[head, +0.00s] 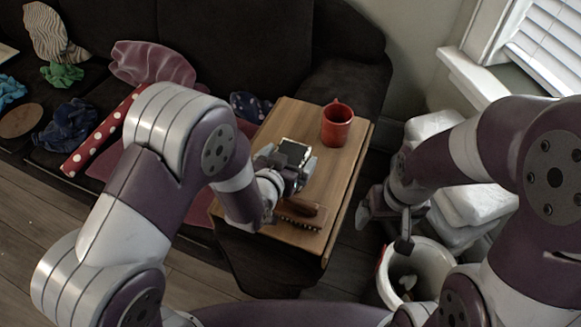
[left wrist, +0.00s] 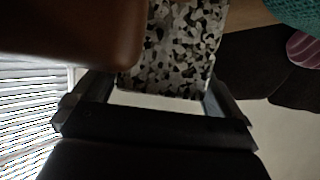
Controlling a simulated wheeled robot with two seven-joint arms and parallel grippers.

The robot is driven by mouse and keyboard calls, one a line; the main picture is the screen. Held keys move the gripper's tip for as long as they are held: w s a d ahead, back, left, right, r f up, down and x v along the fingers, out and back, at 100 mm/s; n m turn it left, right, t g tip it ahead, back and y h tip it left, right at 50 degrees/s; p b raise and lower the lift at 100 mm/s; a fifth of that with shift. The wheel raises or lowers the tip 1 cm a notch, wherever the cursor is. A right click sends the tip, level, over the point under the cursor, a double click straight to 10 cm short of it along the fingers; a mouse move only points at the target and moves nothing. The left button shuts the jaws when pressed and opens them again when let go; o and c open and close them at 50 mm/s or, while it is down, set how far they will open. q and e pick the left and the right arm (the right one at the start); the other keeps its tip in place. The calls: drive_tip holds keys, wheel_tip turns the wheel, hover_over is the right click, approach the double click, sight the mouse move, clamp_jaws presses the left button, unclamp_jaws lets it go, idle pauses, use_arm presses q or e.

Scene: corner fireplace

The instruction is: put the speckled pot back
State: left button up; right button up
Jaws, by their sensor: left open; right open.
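The speckled pot (left wrist: 185,45), black, white and grey, fills the upper middle of the left wrist view. In the head view its pale square top (head: 293,151) shows at my left gripper, above the wooden table (head: 345,165). My left gripper (head: 291,168) is open, with its fingers (left wrist: 155,112) on either side of the pot's near end in the wrist view. I cannot tell whether they touch it. The pot's lower part is hidden in the head view. My right gripper (head: 385,222) is open and empty, right of the table near a white bin.
A red mug (head: 337,123) stands at the table's far end, and a brown brush (head: 301,211) lies near its front edge. The white bin (head: 428,262) and white stacked bags (head: 475,205) are right of the table. A dark sofa (head: 240,40) with cloths is behind.

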use_arm(q)
drive_tip(key=shift+x, duration=0.85)
drive_tip(key=shift+r, duration=0.1)
drive_tip(key=c, duration=1.2)
